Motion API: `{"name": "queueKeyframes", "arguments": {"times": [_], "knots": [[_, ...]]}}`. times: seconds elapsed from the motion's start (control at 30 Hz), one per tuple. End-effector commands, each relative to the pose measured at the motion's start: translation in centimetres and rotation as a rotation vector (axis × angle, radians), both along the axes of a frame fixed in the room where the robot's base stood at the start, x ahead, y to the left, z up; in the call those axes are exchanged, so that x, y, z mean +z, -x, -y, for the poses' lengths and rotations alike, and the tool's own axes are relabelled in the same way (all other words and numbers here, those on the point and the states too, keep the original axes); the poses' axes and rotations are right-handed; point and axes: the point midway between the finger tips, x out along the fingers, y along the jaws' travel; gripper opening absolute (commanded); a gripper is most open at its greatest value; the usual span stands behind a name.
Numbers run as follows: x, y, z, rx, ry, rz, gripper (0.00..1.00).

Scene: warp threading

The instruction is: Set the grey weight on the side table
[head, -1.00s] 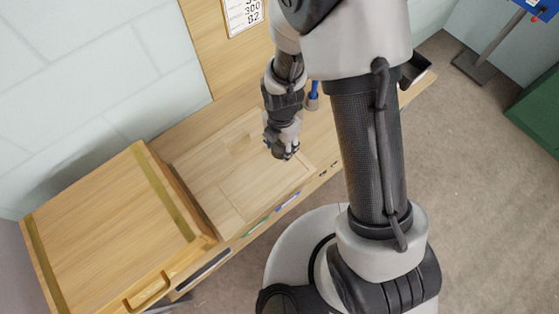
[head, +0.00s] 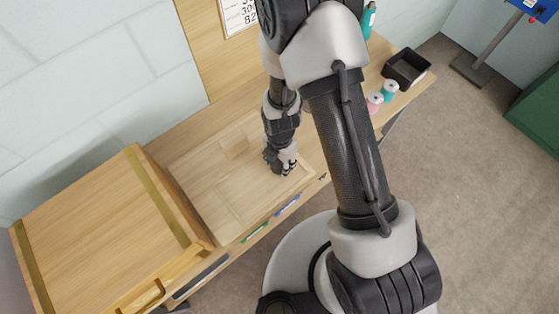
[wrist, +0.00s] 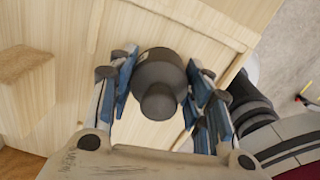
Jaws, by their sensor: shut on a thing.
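The grey weight (wrist: 158,82), a dark round body with a narrower knob, sits between the blue-padded fingers of my gripper (wrist: 160,92) in the wrist view. My gripper is shut on it. In the head view my gripper (head: 282,168) is over the right part of a pale wooden recessed panel on the bench (head: 215,205). The weight is hidden there behind my gripper, and I cannot tell whether it touches the wood. No surface is clearly marked as the side table.
A raised wooden box with a handle (head: 100,225) stands at the left. A black bin (head: 407,67), a teal spool (head: 390,90) and a pink spool (head: 374,102) stand at the bench's right end. Green and blue items lie along the front edge. A wall sits behind.

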Motion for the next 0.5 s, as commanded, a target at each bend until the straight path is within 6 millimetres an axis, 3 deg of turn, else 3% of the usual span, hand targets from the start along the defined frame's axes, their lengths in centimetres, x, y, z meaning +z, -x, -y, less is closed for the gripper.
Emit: {"name": "queueKeyframes", "arguments": {"times": [0.1, 0.13, 0.4, 0.5], "knots": [[-0.35, -0.02, -0.01, 0.000, -0.001, 0.001, 0.04], [-0.38, 0.02, 0.00, 0.000, 0.001, -0.001, 0.46], [-0.26, 0.02, 0.00, 0.000, 0.001, -0.001, 0.64], [-0.26, 0.02, 0.00, 0.000, 0.001, -0.001, 0.66]]}}
